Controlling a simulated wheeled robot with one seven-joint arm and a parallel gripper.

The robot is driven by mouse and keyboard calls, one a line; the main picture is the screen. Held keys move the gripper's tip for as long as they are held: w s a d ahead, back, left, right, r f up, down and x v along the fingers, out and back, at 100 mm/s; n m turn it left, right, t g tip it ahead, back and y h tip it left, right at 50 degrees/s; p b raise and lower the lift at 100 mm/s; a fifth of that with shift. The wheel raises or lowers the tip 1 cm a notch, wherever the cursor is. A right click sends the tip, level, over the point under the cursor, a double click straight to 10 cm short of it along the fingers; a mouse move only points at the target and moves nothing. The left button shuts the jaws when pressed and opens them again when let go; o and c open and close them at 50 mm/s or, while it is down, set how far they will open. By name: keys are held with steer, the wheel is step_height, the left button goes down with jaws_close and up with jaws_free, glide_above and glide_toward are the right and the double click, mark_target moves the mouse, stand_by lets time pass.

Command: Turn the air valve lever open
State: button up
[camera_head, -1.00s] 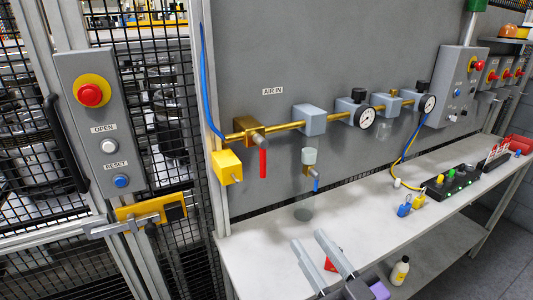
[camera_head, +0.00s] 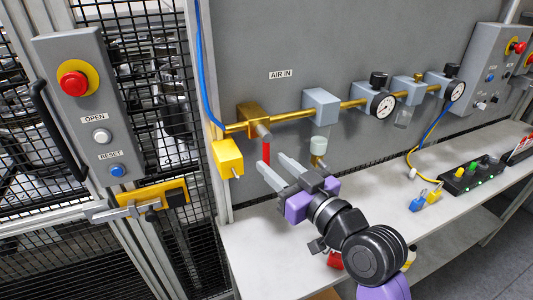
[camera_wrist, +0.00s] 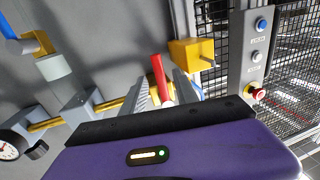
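The red air valve lever (camera_head: 266,152) hangs straight down from the brass valve (camera_head: 252,121) under the AIR IN label (camera_head: 280,74). My gripper (camera_head: 272,162) is open in front of the panel, its two grey fingertips close to the lever's lower part. In the wrist view the red lever (camera_wrist: 158,78) shows between the two spread fingers (camera_wrist: 163,90). The fingers do not look shut on it; whether either touches it I cannot tell. The valve body is partly hidden behind the fingers in the wrist view.
A brass pipe runs to two gauges. The bench top (camera_head: 380,183) is below. A button box (camera_head: 88,110) stands on the fence at left.

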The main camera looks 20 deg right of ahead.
mark_target(267, 158)
steer(key=shift+w+a+p, duration=0.15)
steer(key=shift+w+a, duration=0.05)
steer(key=shift+w, duration=0.7)
steer(key=shift+w+a+p, duration=0.15)
steer(key=shift+w+a, duration=0.05)
steer(key=shift+w, duration=0.7)
jaws_close()
